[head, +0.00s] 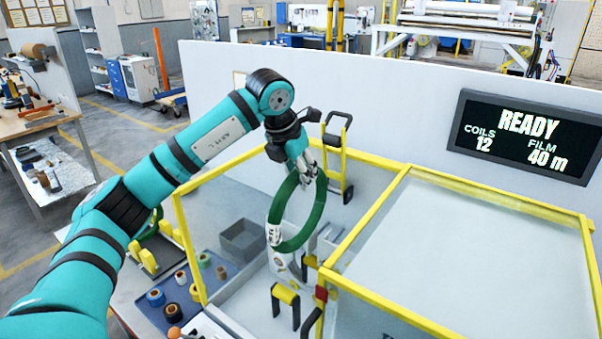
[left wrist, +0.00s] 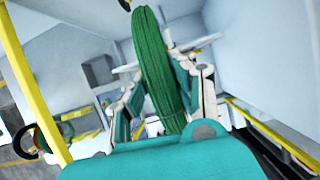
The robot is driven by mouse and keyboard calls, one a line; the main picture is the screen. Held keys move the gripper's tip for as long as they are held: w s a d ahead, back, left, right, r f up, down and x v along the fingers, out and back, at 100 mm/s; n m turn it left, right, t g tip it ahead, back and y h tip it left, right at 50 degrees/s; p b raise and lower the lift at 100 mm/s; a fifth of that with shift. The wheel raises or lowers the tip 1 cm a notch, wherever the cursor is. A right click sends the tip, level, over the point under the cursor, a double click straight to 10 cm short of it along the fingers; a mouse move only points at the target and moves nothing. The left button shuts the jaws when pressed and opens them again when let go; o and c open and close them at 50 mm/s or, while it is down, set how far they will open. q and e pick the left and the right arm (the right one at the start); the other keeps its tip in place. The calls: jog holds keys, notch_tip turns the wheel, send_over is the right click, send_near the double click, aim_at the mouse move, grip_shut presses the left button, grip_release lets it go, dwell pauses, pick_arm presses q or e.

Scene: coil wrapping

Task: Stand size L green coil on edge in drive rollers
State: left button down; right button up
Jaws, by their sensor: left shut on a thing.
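My left gripper (head: 303,168) is shut on the upper part of the green coil (head: 317,215). The coil hangs upright below the fingers, with a white label on its lower left. In the left wrist view the green coil (left wrist: 160,70) stands edge-on between the two fingers of the left gripper (left wrist: 165,95). The coil is in the air inside the yellow frame. Below it are yellow rollers (head: 286,294) on black supports. I cannot tell which parts are the drive rollers. My right gripper is not in view.
Yellow frame bars (head: 365,229) surround the work space, with a large clear panel at right. A blue mat (head: 180,290) with several small rolls and a grey bin (head: 243,238) lie at the left. A display (head: 528,136) reads READY, coils 12, film 40 m.

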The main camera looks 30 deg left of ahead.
pick_arm(q)
jog(key=shift+w+f+b, duration=0.15)
jog(key=shift+f+b, duration=0.55)
jog(key=shift+f, duration=0.15)
jog(key=shift+f+b, duration=3.5)
jog(key=shift+f, duration=1.5)
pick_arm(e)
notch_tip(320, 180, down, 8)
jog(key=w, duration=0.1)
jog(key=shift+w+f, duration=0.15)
pick_arm(q)
jog(key=shift+f+b, duration=0.45)
jog(key=shift+f, duration=0.15)
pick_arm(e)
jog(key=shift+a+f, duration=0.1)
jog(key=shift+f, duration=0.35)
